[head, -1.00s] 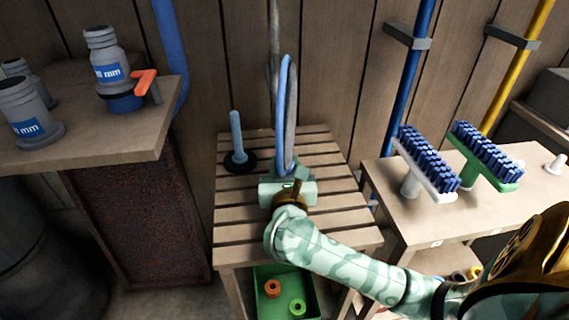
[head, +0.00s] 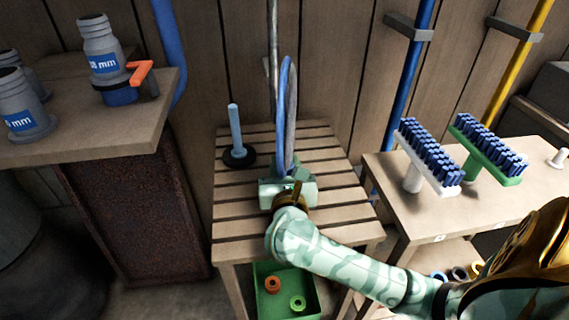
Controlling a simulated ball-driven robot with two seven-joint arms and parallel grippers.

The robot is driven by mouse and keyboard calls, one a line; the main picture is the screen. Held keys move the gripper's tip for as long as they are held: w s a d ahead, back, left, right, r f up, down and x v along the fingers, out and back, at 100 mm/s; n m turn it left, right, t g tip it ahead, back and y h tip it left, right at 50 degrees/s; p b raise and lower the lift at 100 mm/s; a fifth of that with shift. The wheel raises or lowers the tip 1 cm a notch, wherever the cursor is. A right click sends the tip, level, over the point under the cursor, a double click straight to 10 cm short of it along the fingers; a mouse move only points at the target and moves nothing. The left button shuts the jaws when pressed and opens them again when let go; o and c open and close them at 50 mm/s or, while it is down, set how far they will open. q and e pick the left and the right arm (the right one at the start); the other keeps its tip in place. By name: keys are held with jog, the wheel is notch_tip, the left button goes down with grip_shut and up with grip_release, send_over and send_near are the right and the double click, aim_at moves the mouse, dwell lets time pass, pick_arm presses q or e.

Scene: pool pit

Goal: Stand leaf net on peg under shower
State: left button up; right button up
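The leaf net (head: 279,118) shows as a tall narrow hoop with a blue and grey rim, seen nearly edge-on. It rises upright from my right gripper (head: 286,182), which is over the slatted bench and seems shut on its lower end. The fingertips are mostly hidden by the hand. A light blue upright peg (head: 235,127) on a dark round base stands on the bench, left of the net and apart from it. A grey vertical pipe (head: 273,45) runs up the wall behind. My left gripper is not in view.
The slatted bench (head: 240,229) is otherwise clear. Below it is a green crate (head: 262,308) with an orange and a green ring. At right, a table (head: 413,224) holds two blue-bristled brushes (head: 428,152) (head: 489,148).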

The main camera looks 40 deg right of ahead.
dwell(0.4)
jog(key=o, duration=1.6)
jog(key=shift+o, duration=0.2)
jog(key=shift+p+v, duration=0.85)
jog(key=shift+v, duration=1.95)
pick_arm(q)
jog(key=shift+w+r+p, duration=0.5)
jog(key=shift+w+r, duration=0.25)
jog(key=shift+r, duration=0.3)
pick_arm(e)
jog(key=shift+v, duration=2.75)
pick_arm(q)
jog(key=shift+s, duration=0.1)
